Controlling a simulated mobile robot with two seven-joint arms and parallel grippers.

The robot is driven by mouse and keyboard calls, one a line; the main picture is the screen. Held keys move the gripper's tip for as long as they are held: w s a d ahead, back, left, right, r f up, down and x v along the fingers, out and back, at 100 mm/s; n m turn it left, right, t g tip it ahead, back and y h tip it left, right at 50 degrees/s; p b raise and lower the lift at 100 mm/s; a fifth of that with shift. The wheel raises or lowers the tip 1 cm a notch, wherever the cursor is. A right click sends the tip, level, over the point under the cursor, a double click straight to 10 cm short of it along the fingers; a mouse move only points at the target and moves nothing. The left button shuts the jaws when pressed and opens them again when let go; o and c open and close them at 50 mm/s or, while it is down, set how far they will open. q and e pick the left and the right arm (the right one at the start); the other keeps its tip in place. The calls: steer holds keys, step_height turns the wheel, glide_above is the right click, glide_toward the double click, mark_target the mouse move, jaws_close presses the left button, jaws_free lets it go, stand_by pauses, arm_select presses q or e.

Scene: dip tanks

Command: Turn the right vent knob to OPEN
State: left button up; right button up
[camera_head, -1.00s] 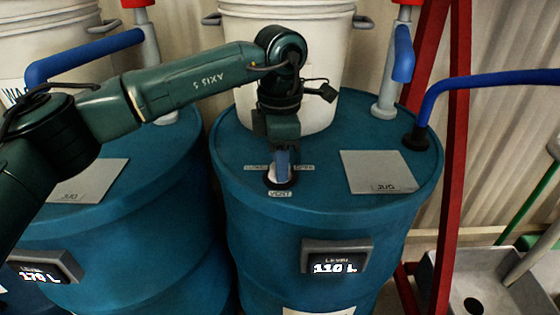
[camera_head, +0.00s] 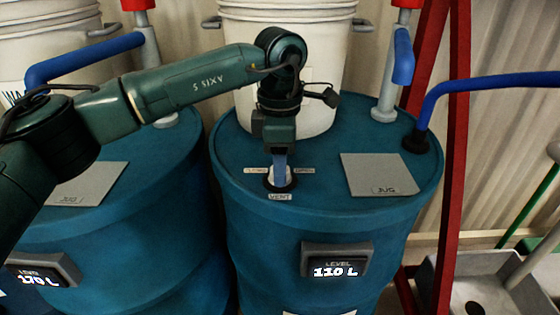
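The right vent knob (camera_head: 290,179) is a small pale knob in a dark ring on top of the right blue drum (camera_head: 235,160). A VENT plate (camera_head: 279,197) lies in front of it. A small plate (camera_head: 304,171) lies to its right and another to its left, partly covered. My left gripper (camera_head: 280,172) points straight down at the knob, its blue-grey fingertip covering part of it. The view does not show whether the fingers are closed on the knob, and the knob's pointing direction is hidden. My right gripper is not in view.
A flat JUG plate (camera_head: 378,172) lies right of the knob. A white bucket (camera_head: 300,30) stands close behind. Blue pipes (camera_head: 480,82) rise at the back right, beside a red post (camera_head: 455,150). The drum's display (camera_head: 335,261) reads 110 L.

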arm_select(q)
steer(key=shift+o, duration=1.2)
step_height(320, 180, up, 13)
